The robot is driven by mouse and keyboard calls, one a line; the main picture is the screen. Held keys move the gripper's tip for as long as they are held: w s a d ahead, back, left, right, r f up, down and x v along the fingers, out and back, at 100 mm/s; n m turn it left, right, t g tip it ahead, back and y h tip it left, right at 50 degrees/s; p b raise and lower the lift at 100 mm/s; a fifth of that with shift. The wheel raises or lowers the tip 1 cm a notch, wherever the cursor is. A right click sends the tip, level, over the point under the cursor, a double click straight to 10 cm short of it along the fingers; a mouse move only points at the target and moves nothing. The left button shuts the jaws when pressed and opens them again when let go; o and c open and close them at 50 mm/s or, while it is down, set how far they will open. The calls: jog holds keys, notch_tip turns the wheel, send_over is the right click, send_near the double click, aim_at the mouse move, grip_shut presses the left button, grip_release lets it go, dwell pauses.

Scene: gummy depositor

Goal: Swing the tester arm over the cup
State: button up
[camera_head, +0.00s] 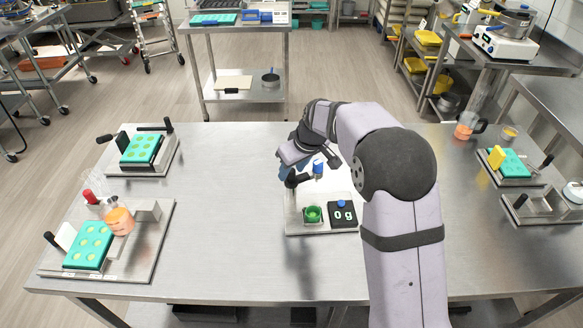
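The tester stands on a white base plate (292,222) near the middle of the steel table. A green cup (313,214) sits at the front left of the plate. Beside it on the right is a black scale display (343,215) that reads "0 g". A blue cylindrical piece (318,167), likely part of the tester arm, stands above and behind the cup. A black knob or handle (292,180) is to its left. My gripper (290,168) reaches down close to this handle from behind. Its fingers are mostly hidden, and I cannot tell whether it touches the handle.
My arm covers the table right of the tester. On the left are two plates with teal molds (92,246) and an orange-filled vessel (118,220). On the right are a teal mold (515,163) and an orange jug (467,125). The table between the left plates and tester is clear.

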jog(key=shift+w+a+f, duration=0.2)
jog(key=shift+f, duration=0.4)
grip_shut()
